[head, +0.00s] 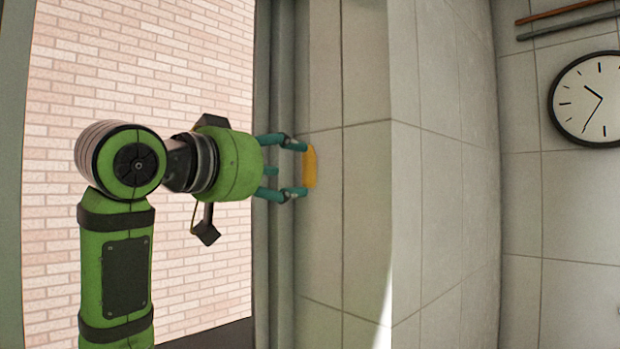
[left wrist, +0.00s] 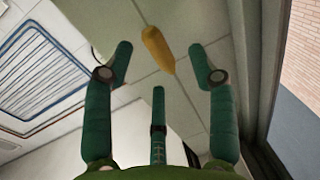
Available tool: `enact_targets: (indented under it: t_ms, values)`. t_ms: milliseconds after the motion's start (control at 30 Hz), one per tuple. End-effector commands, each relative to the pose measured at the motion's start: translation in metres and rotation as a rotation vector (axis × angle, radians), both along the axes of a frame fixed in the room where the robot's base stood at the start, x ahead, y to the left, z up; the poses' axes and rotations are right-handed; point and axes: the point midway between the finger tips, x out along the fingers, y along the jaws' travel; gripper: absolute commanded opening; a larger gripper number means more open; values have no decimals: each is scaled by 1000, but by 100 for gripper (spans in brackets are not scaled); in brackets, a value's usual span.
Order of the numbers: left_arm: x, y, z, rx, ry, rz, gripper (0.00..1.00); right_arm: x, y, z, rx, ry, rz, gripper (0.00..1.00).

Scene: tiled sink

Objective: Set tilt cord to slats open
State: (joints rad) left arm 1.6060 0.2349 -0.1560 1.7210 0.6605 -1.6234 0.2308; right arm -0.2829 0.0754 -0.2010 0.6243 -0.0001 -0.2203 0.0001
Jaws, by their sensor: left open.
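A yellow elongated piece (head: 310,167), perhaps the handle of the tilt cord, stands against the tiled wall beside the window. It also shows in the left wrist view (left wrist: 157,48), tapering to a point toward my gripper. My left gripper (head: 299,168) is open, its teal fingers pointing at the yellow piece. In the left wrist view the piece lies between and slightly beyond the fingertips (left wrist: 160,58), with gaps on both sides. No cord or slats can be made out clearly. My right gripper is not in view.
A window (head: 130,50) with a brick wall behind it is at the left, edged by a grey frame (head: 283,270). A tiled wall corner (head: 400,220) juts out right of the yellow piece. A round clock (head: 595,100) hangs far right. A striped blue-and-white panel (left wrist: 42,75) shows in the left wrist view.

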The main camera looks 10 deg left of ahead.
Motion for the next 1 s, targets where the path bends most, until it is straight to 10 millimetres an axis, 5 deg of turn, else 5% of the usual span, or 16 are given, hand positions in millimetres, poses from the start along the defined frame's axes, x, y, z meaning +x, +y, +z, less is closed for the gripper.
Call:
enact_targets:
  t_ms: [367,800,933,1000]
  values:
    - [50,-22,2,0,5,-1,58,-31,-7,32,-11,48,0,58]
    - [62,-28,-1,0,2,0,58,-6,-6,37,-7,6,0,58]
    - [62,-28,-1,0,2,0,6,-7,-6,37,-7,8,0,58]
    - [62,-28,-1,0,2,0,0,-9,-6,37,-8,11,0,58]
